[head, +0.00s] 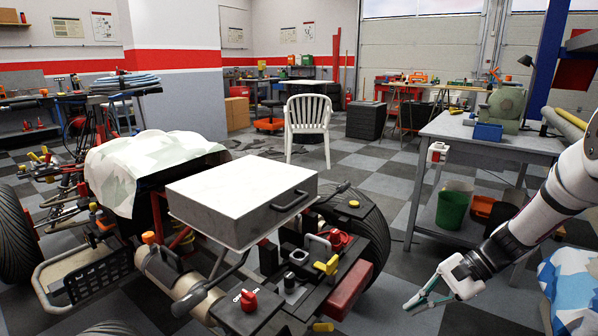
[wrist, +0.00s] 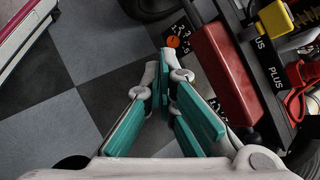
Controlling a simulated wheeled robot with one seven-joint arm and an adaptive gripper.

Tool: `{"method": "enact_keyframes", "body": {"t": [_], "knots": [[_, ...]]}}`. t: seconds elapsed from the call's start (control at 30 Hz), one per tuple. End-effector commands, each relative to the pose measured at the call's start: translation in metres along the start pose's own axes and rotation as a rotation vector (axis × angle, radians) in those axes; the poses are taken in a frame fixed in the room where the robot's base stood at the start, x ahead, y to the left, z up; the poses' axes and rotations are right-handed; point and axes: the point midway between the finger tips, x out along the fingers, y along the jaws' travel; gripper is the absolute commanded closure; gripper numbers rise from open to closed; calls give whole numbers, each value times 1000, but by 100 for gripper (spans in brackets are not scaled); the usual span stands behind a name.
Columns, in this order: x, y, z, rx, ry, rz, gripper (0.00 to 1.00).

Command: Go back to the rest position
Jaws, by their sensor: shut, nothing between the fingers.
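My gripper (head: 420,298) is at the lower right of the head view, at the end of my white and black arm, and points left toward the quad. It hangs apart from the quad, over the checkered floor. In the wrist view my gripper (wrist: 165,80) shows teal finger pads drawn together at the tips with nothing between them. The stripped quad (head: 260,210) fills the lower left, with a white case on top. Its red side box (head: 350,291) is the part nearest my gripper; the red box also shows in the wrist view (wrist: 222,72), right of the fingers.
A grey workbench (head: 490,140) with a blue bin (head: 487,132) stands behind my arm. A green bucket (head: 452,209) is on its lower shelf. A white chair (head: 307,125) stands beyond the quad. Checkered floor (head: 392,240) is clear between quad and bench.

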Motion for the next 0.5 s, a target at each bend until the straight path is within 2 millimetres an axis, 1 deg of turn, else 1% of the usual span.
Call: {"method": "enact_keyframes", "body": {"t": [0.03,0.23,0.3,0.37,0.4,0.47,0.5], "knots": [[-6,-5,23,-48,18,40,100],[-23,-4,102,-208,74,189,100],[-28,0,128,-263,95,239,100],[-32,4,150,-309,113,280,100],[-34,8,165,-339,127,306,100],[-37,15,185,-384,147,345,100],[-39,21,198,-413,161,371,100]]}}
